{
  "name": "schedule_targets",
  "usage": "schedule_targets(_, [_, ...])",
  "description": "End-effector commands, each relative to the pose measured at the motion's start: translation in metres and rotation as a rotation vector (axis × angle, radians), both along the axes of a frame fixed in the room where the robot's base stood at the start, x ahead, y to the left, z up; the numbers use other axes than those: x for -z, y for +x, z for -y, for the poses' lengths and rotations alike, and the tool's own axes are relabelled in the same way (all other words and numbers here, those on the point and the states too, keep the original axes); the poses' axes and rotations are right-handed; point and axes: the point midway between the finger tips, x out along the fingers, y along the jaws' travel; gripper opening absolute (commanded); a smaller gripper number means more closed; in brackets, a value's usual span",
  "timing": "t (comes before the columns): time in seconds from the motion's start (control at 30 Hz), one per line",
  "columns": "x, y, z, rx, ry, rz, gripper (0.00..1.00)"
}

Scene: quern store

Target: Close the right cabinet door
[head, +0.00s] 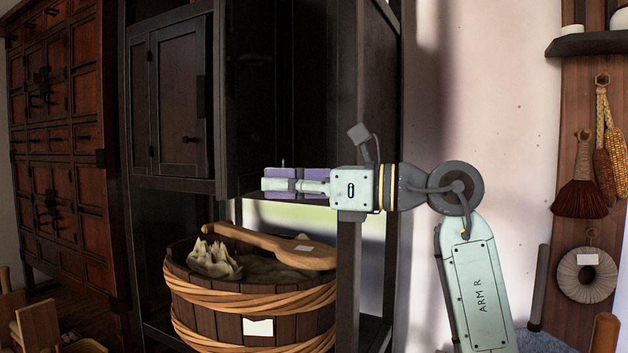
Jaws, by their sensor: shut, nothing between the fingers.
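A dark wooden cabinet stands in the middle left of the head view. A framed cabinet door panel (178,95) with a small dark knob faces me on its left part. To its right is a dark vertical edge, then a deep, shadowed opening. I cannot clearly make out the right door against these dark surfaces. My gripper (266,185) points left in front of the opening, near its bottom edge. Its fingers, with purple pads, are shut and empty. I cannot tell whether the fingertips touch any wood.
A rope-bound wooden tub (250,325) with a wooden paddle (270,247) across it stands below my gripper. A reddish cabinet (60,140) is at the far left.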

Motion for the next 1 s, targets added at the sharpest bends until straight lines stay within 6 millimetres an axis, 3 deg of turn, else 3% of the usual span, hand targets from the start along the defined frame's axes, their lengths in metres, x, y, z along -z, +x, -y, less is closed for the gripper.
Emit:
schedule_targets(0.1, [-0.002,0.003,-0.023,-0.005,0.001,0.000,0.00])
schedule_targets(0.3, [-0.001,0.007,-0.043,-0.002,0.002,0.000,0.00])
schedule_targets(1.0, [0.001,0.008,-0.052,0.042,-0.001,0.003,0.00])
